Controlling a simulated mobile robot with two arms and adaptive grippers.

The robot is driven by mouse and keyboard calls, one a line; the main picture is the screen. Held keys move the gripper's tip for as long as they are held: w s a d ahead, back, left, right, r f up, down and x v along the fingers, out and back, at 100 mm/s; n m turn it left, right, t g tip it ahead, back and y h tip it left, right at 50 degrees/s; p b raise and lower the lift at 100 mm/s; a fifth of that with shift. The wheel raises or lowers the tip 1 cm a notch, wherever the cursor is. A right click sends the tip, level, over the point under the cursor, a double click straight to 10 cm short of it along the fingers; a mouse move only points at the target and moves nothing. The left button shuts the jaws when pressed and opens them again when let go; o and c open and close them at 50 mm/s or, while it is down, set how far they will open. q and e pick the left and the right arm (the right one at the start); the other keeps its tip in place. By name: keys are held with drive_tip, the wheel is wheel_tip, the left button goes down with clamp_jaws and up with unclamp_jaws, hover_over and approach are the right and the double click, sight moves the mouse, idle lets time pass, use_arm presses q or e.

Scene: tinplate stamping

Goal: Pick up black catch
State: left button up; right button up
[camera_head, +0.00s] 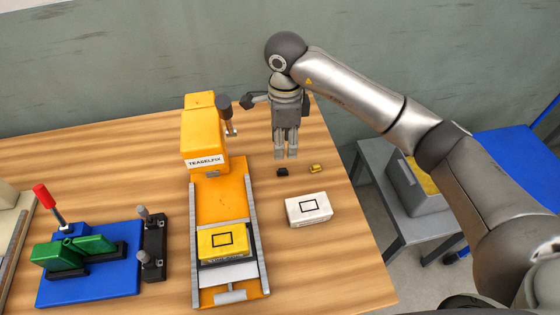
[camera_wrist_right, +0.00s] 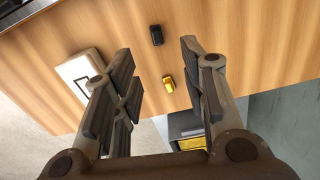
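The black catch (camera_head: 282,172) is a small dark piece lying on the wooden table. It also shows in the right wrist view (camera_wrist_right: 157,35), ahead of the fingers and nearly between their lines. My right gripper (camera_head: 287,153) hangs pointing down above the table, just behind the catch and apart from it. In the right wrist view its two fingers (camera_wrist_right: 161,75) are spread wide with nothing held between them. My left gripper does not show in either view.
A small yellow catch (camera_head: 316,168) lies close to the right of the black one. A white box (camera_head: 309,208) is in front. The orange stamping machine (camera_head: 206,140) stands left, holding a yellow box (camera_head: 222,241). A blue-based green fixture (camera_head: 90,285) is further left.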

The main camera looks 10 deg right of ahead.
sight(283, 169)
drive_tip(key=f, duration=0.1)
drive_tip(key=s+f, duration=0.1)
drive_tip(key=f, duration=0.1)
drive_tip(key=shift+f+p, duration=0.1)
drive_tip(key=shift+p, duration=0.25)
drive_tip(key=shift+f, duration=0.3)
drive_tip(key=shift+w+f, duration=0.15)
drive_tip(key=shift+f, duration=0.2)
drive_tip(key=f+p, duration=0.2)
drive_tip(key=f, duration=0.2)
drive_tip(key=shift+a+f, duration=0.1)
drive_tip(key=shift+a, duration=0.1)
drive_tip(key=shift+w+f, duration=0.1)
drive_tip(key=shift+f, duration=0.1)
drive_tip(key=c, duration=0.4)
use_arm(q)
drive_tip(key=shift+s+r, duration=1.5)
use_arm(e)
drive_tip(key=c, duration=0.4)
